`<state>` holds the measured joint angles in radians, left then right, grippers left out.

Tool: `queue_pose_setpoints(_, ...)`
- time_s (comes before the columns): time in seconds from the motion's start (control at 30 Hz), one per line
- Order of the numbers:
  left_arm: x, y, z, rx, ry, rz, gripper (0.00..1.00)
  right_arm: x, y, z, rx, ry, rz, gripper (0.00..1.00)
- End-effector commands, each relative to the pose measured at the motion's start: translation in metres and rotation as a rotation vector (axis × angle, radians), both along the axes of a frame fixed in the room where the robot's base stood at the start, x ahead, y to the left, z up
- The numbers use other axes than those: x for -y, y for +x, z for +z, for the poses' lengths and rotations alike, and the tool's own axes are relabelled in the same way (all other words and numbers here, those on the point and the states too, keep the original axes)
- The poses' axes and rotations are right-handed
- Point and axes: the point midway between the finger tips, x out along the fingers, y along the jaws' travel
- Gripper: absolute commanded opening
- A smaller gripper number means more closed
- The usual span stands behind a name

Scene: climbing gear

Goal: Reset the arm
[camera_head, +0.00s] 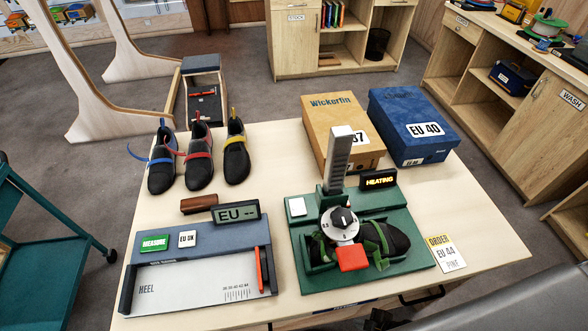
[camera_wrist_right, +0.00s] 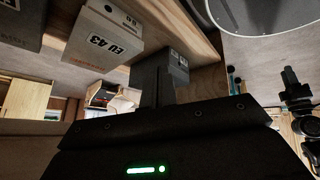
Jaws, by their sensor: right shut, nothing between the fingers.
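My right gripper (camera_wrist_right: 157,75) is shut and empty in the wrist view, its dark fingers together. In the head view a dark part, likely this gripper (camera_head: 378,320), shows low at the table's (camera_head: 300,140) front edge, and my grey right arm comes in from the lower right corner. The gripper appears apart from everything on the table. My left gripper is in neither view.
A green press (camera_head: 300,268) holds a dark shoe with a red block; its display reads HEATING. A measuring board (camera_head: 200,286), several shoes (camera_head: 199,165), an orange box (camera_head: 335,120) and a blue EU 40 box (camera_head: 408,108) share the table. A teal cart (camera_head: 40,235) stands left.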

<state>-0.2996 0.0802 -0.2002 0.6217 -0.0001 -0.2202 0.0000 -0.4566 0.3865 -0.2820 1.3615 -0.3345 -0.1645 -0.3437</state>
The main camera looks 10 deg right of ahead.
Motion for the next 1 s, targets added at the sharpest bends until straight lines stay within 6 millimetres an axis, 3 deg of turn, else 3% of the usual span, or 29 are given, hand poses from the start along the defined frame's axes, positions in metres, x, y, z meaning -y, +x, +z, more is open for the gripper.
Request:
queue_pose_setpoints(0.03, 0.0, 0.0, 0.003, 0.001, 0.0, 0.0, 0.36, 0.007, -0.011, -0.027, -0.076, -0.015, -0.12, 0.0)
queue_pose_setpoints(0.1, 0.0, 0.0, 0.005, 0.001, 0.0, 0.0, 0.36, 0.018, -0.031, -0.061, -0.179, -0.041, -0.29, 0.0)
queue_pose_setpoints(0.2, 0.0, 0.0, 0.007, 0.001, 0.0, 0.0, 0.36, 0.024, -0.067, -0.097, -0.31, -0.08, -0.486, 0.0)
queue_pose_setpoints(0.3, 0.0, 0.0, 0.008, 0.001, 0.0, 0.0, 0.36, 0.021, -0.101, -0.118, -0.41, -0.114, -0.628, 0.0)
queue_pose_setpoints(0.4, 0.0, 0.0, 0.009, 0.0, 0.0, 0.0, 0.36, 0.017, -0.127, -0.129, -0.477, -0.141, -0.714, 0.0)
queue_pose_setpoints(0.53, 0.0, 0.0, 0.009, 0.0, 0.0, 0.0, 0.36, 0.014, -0.143, -0.134, -0.516, -0.159, -0.763, 0.0)
queue_pose_setpoints(1.0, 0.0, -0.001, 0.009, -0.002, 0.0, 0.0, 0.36, 0.014, -0.145, -0.135, -0.519, -0.161, -0.768, 0.0)
